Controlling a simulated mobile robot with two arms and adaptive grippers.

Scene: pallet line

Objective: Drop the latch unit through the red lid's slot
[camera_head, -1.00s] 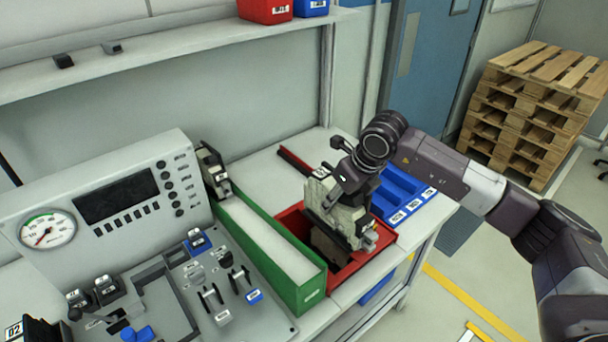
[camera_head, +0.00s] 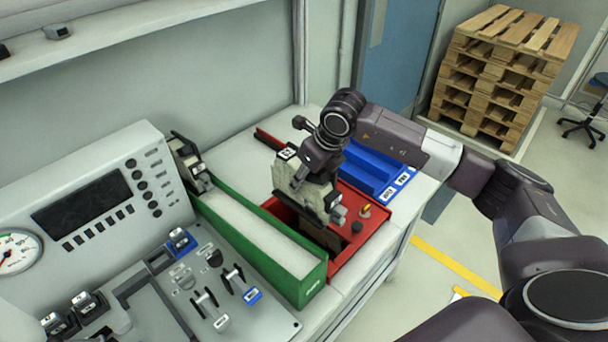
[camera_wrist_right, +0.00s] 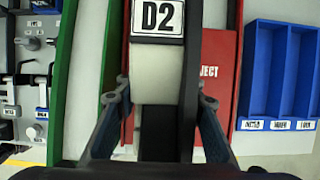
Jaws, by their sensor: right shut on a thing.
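My right gripper (camera_head: 322,165) is shut on the latch unit (camera_head: 302,192), a cream block with dark parts and a label. In the right wrist view, the unit (camera_wrist_right: 155,75) sits between the two fingers (camera_wrist_right: 160,105) and its label reads D2. The unit is held roughly upright over the red box with the red lid (camera_head: 372,222). The lid, with partly hidden lettering, also shows in the wrist view (camera_wrist_right: 215,75). The unit and gripper hide much of the lid and slot, so I cannot tell whether the unit is in the slot. My left gripper is not in view.
A long green bin (camera_head: 303,288) stands just left of the red box. A blue divided tray (camera_head: 375,172) lies behind and to the right. A control panel (camera_head: 95,195) and a fixture board (camera_head: 225,300) fill the left.

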